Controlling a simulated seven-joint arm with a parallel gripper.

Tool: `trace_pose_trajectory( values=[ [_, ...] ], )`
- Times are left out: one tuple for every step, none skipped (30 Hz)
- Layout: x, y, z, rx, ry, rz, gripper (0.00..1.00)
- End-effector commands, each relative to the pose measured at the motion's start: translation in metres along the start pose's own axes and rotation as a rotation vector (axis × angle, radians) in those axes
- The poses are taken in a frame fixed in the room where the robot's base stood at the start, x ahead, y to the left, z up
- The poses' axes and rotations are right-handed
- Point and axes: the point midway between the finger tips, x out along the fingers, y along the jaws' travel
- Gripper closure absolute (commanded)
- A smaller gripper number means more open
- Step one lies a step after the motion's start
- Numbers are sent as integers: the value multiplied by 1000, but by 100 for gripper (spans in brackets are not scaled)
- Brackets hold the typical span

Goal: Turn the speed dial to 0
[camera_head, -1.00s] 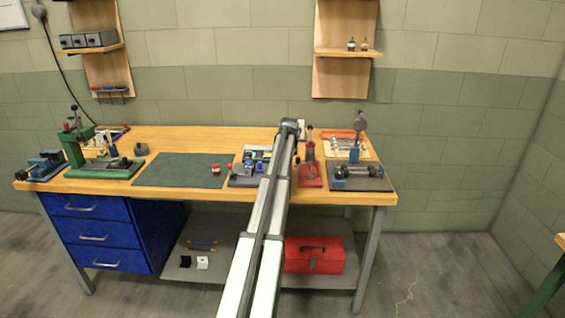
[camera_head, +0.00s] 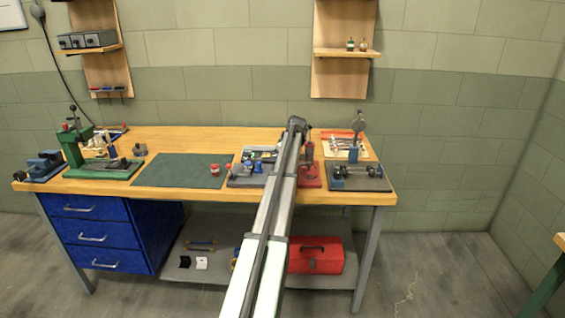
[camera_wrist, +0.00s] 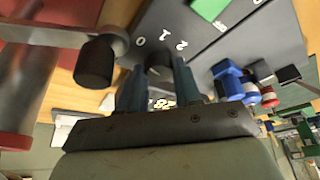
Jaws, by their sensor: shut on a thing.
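In the wrist view, my gripper (camera_wrist: 161,80) has its two blue-grey fingers closed around the dark speed dial (camera_wrist: 178,62) on a dark grey panel (camera_wrist: 215,42). White numerals 0, 1 and 2 are printed on the panel beyond the dial, with 0 at the left. The fingers cover much of the dial, and I cannot tell which numeral it points to. In the head view, the panel (camera_head: 240,181) is at the bench front, partly behind my arm. My gripper and the dial are hidden there.
A black lever knob (camera_wrist: 95,63) on a grey arm is close left of my fingers in the wrist view. A red press base (camera_head: 309,176) stands right of my arm. The green mat (camera_head: 180,171) is mostly clear.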

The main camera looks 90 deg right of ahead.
Motion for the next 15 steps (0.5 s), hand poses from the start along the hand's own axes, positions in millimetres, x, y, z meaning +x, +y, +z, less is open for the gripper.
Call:
trace_pose_trajectory(
  values=[
    [0,0,1,-1,-1,0,97],
    [0,0,1,-1,-1,0,97],
    [0,0,1,-1,-1,0,97],
    [0,0,1,-1,-1,0,97],
    [0,0,1,-1,-1,0,97],
    [0,0,1,-1,-1,0,97],
    [0,0,1,-1,-1,0,97],
    [0,0,1,-1,-1,0,97],
    [0,0,0,-1,-1,0,62],
    [0,0,0,0,-1,0,60],
    [0,0,0,0,-1,0,57],
    [0,0,0,0,-1,0,53],
    [0,0,0,0,-1,0,50],
    [0,0,0,0,0,0,47],
    [0,0,0,0,0,0,43]
  ],
)
